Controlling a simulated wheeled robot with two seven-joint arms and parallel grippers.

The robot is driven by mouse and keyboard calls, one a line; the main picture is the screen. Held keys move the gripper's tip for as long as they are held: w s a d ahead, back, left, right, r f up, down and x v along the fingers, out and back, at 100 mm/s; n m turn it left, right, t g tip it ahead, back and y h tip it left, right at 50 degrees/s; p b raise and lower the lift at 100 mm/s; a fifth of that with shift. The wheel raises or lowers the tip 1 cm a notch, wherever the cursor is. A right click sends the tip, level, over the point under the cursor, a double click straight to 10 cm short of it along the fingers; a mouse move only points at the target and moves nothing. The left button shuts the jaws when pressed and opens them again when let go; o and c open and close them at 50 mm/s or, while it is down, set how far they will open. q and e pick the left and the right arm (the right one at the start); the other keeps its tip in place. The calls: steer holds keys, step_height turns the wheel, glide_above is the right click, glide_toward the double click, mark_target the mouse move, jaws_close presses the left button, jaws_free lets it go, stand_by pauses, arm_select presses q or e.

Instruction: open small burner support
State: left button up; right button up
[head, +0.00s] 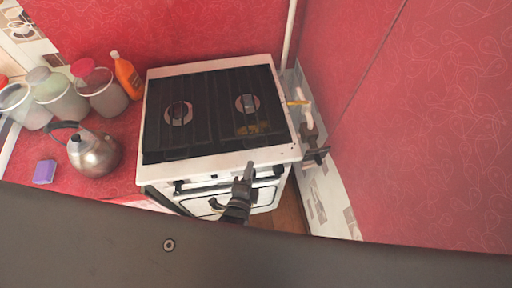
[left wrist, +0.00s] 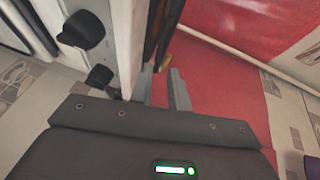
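The white stove (head: 152,176) has dark burner supports lying flat over its top: a left one (head: 162,140) and a right one (head: 270,110). I cannot tell which is the small one. A round burner (head: 247,103) shows under the right support. My left gripper (head: 249,166) is at the stove's front edge, below the right support. In the left wrist view its two fingers (left wrist: 162,75) are apart with nothing clearly held between them. A dark edge (left wrist: 160,35), probably of a support, lies just beyond the fingertips.
Black knobs (left wrist: 83,30) on the stove front are close beside the left gripper. A kettle (head: 93,153), a purple block (head: 44,172), jars (head: 100,92) and an orange bottle (head: 127,75) stand left of the stove. A red wall (head: 420,120) is at the right.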

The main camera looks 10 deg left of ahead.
mark_target(256, 154)
arm_select(q)
steer(key=p+x, duration=0.1)
steer(key=x, duration=0.8)
steer(key=shift+w+f+p, duration=0.1)
steer(key=shift+w+p, duration=0.2)
steer(key=shift+p, duration=0.05)
jaws_close()
